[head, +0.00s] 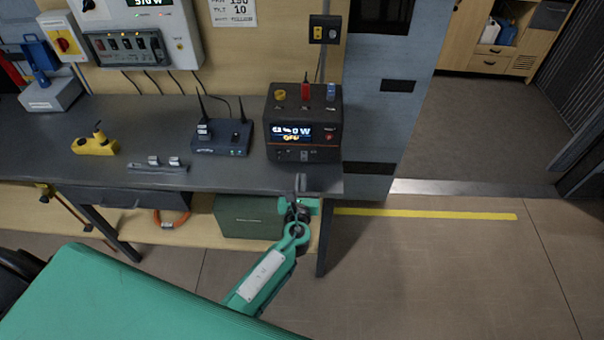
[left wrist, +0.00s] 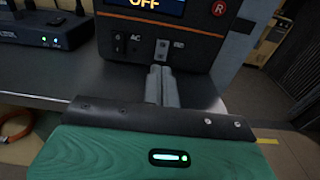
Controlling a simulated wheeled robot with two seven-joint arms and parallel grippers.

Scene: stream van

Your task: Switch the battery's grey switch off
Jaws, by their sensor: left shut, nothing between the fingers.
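The battery (head: 302,137) is a black box with an orange stripe, at the right end of the dark workbench. Its display reads OFF in the left wrist view (left wrist: 158,6). The small grey switch (left wrist: 162,49) is low on its front face, between the AC label and another label. My left gripper (head: 300,183) is shut and empty in front of the battery. In the left wrist view its fingertips (left wrist: 161,72) are together just below the switch; I cannot tell whether they touch it. My right gripper is not in view.
A router with antennas (head: 222,138) stands left of the battery. A yellow tool (head: 94,145) and a grey strip with switches (head: 157,167) lie further left on the workbench (head: 200,180). A green box (head: 248,219) sits below. The floor to the right is clear.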

